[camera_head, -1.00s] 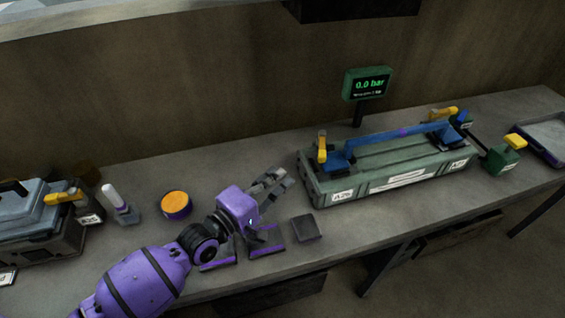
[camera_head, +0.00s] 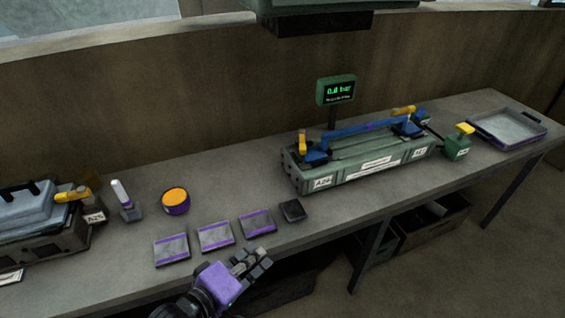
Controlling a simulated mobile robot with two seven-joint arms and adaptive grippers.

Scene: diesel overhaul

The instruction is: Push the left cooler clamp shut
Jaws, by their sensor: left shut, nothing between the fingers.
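The green cooler (camera_head: 345,172) stands on the bench, with a blue bar (camera_head: 358,130) along its top. The left cooler clamp (camera_head: 302,143) is at its left end, beside the label A26. Its yellow handle stands upright over a blue base. The right clamp (camera_head: 403,110) at the far end has its yellow handle lying nearly flat. My left gripper (camera_head: 258,262) is shut and empty, low in the picture in front of the bench's front edge, well apart from the clamp. My right gripper is not in view.
A green gauge (camera_head: 337,91) stands behind the cooler. A green block with a yellow top (camera_head: 458,142) and a grey tray (camera_head: 543,131) are to the right. Several purple-edged pads (camera_head: 215,236), a dark block (camera_head: 293,211) and an orange-topped tub (camera_head: 175,199) lie left of the cooler.

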